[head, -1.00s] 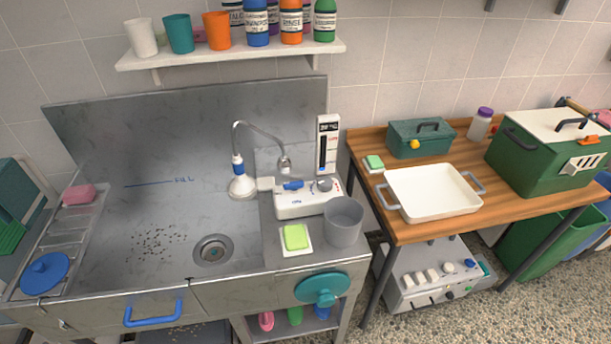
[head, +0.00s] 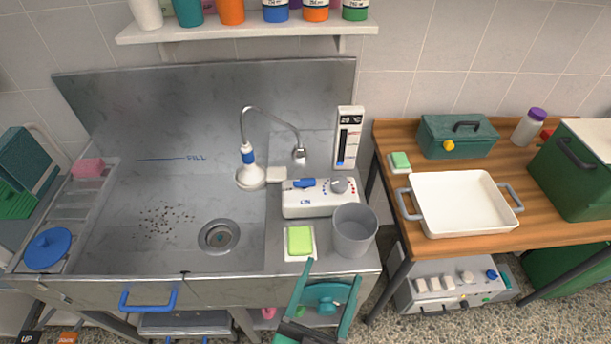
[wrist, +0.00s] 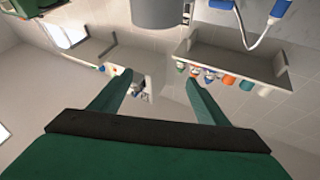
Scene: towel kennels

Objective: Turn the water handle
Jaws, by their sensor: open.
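The white tap control box (head: 320,205) stands on the sink's right ledge. It carries a blue lever handle (head: 304,183) on its left and a grey round knob (head: 341,186) on its right. A teal round wheel (head: 326,297) sits on the sink front, partly behind my fingers. My gripper (head: 334,270) is open and empty at the sink's front edge, apart from the blue handle. Its two teal fingers also show spread in the wrist view (wrist: 158,80).
A grey cup (head: 354,232) and a green sponge (head: 300,240) stand on the ledge between my gripper and the box. A temperature display (head: 348,137) stands behind it. A white tray (head: 465,205) is on the wooden table at right. The sink basin is empty apart from dark specks.

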